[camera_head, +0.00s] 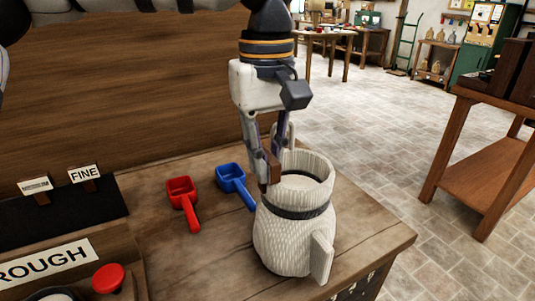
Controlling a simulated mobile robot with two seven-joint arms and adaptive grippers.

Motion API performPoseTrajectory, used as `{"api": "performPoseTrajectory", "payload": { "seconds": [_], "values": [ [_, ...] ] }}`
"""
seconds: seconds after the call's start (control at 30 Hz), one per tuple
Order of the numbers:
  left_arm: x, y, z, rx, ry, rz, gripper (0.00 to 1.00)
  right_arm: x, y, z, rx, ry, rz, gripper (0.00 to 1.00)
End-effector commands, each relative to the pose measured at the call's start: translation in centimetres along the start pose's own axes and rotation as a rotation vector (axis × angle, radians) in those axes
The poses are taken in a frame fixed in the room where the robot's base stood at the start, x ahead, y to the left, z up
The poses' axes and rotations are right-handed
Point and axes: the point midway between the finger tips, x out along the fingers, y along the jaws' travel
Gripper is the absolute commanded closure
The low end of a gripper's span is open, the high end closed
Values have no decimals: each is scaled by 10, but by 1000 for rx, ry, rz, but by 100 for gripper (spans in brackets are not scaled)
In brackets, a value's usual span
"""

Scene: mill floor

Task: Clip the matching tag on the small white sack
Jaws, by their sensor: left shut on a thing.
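The small white sack (285,236) stands upright and open on the wooden table, with a dark band around its neck and a pale flat piece on its lower right side. My left gripper (273,160) points down at the left of the sack's rim, shut on a small brown wooden clip (271,167). The clip is at or just by the rim; I cannot tell whether it touches. No lettering shows on it. A tag reading FINE (84,173) and another pale tag (35,185) stand in brown clips on a dark panel at left. My right gripper is not in view.
A red scoop (181,191) and a blue scoop (231,178) lie left of the sack. A box marked ROUGH (45,263) with a red button (108,278) is at front left. A wooden wall stands behind. The table's edge is close on the sack's right.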

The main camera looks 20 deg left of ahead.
Motion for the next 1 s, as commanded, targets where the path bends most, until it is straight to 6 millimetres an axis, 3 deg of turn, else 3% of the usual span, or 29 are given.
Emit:
{"api": "performPoseTrajectory", "payload": {
  "seconds": [0.03,0.07,0.13,0.17,0.5,0.8,1.0],
  "values": [
    [0,0,0,0,0,0,100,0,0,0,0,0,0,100],
    [0,0,0,0,0,0,81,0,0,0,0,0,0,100],
    [0,0,0,0,0,0,65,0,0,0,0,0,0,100],
    [0,0,0,0,0,0,62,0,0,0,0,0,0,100],
    [-7,0,0,0,1,1,62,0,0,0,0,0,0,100],
    [-83,1,0,-1,2,5,62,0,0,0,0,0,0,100],
    [-115,0,0,-1,0,2,62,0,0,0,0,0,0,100]
  ]
}}
